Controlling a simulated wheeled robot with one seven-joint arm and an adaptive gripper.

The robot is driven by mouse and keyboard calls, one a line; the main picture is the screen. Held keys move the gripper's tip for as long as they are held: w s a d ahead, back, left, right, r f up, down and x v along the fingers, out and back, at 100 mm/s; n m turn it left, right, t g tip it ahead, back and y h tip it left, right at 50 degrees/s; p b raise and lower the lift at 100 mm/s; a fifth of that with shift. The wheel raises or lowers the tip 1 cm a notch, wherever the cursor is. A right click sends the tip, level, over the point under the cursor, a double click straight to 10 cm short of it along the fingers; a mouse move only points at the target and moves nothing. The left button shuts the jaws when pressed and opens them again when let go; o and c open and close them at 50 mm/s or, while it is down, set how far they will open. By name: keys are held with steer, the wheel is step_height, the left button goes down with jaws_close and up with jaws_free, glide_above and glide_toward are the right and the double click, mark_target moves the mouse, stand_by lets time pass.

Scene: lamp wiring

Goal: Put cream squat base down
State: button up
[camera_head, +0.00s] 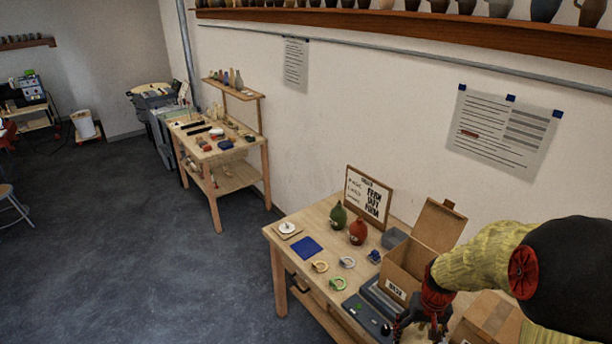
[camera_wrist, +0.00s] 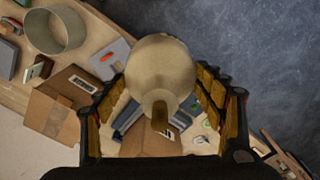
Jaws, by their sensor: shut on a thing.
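The cream squat base (camera_wrist: 160,68) fills the middle of the wrist view, with a round body and a narrow neck toward the camera. My gripper (camera_wrist: 162,92) has its fingers on both sides of it and is shut on it. In the head view my gripper (camera_head: 424,312) is at the lower right, beside the open box, over the near right part of the worktable (camera_head: 313,216). The cream base cannot be made out there. In the wrist view the base is above the table, with boxes and floor behind it.
An open cardboard box (camera_head: 395,291) with a label stands left of my gripper. A green base (camera_head: 338,217) and a red base (camera_head: 358,232) stand by the sign (camera_head: 368,196). A blue mat (camera_head: 307,247), white disc (camera_head: 287,228) and several cord rings lie at the left.

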steer(key=w+a+f+b, duration=0.2)
steer(key=a+f+b, duration=0.1)
steer(key=f+b, duration=0.6)
steer(key=w+a+f+n+b, duration=0.1)
steer(key=a+f+b, duration=0.3)
steer(key=f+b, duration=0.5)
steer(key=w+a+f+n+b, duration=0.1)
steer(key=w+a+f+b, duration=0.3)
steer(key=f+b, duration=0.6)
step_height(320, 180, down, 5)
steer(key=shift+a+f, duration=0.1)
steer(key=shift+a, duration=0.05)
steer(key=shift+w, duration=0.1)
